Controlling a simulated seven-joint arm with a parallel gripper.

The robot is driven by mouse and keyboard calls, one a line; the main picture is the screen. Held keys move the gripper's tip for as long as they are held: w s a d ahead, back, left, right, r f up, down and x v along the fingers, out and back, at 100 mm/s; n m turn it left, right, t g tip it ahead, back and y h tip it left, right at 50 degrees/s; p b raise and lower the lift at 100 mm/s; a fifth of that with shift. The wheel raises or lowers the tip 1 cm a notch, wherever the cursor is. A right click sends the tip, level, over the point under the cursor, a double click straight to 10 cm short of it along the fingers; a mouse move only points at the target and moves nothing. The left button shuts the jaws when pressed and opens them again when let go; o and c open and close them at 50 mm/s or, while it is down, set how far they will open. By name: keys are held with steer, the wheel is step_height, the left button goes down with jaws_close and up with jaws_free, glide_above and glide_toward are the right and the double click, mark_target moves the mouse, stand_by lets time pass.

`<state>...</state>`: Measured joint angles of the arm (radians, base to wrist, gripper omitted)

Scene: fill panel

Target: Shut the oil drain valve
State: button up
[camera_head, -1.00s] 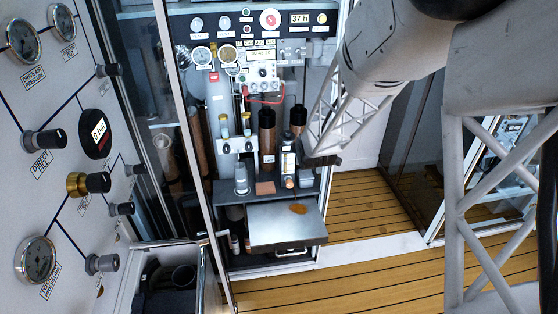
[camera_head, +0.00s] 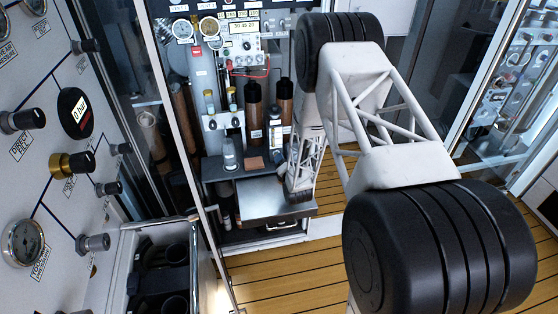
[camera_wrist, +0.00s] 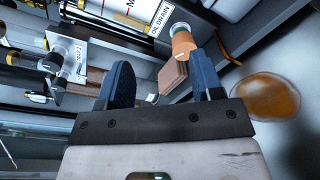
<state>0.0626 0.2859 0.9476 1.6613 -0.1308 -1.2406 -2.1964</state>
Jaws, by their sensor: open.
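In the wrist view, an OIL DRAIN label (camera_wrist: 161,19) sits at the top, beside a copper-coloured fitting with a pale ring (camera_wrist: 183,41), which looks like the drain valve. I cannot tell its handle position. My gripper (camera_wrist: 161,62) is open, its two blue fingers apart and nothing seen held between them. The fitting lies just beyond the right fingertip; contact is unclear. An amber oil puddle (camera_wrist: 266,96) lies on the metal surface right of the gripper.
A brown block (camera_wrist: 173,77) lies beyond the gap between the fingers; it also shows on the shelf in the head view (camera_head: 253,163). Labelled bottles (camera_head: 275,129) stand behind it. A metal tray (camera_head: 255,198) projects below. Wooden floor is open in front.

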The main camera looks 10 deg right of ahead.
steer(key=shift+n+t, duration=0.5)
steer(key=shift+n, duration=0.4)
steer(key=f, duration=0.2)
steer(key=s+f, duration=0.1)
steer(key=f, duration=0.1)
steer(key=shift+f, duration=0.2)
steer(key=shift+w, duration=0.1)
steer(key=shift+w+a, duration=0.15)
steer(key=shift+w, duration=1.75)
steer(key=shift+w+a, duration=0.15)
steer(key=shift+w, duration=1.7)
steer(key=c, duration=0.9)
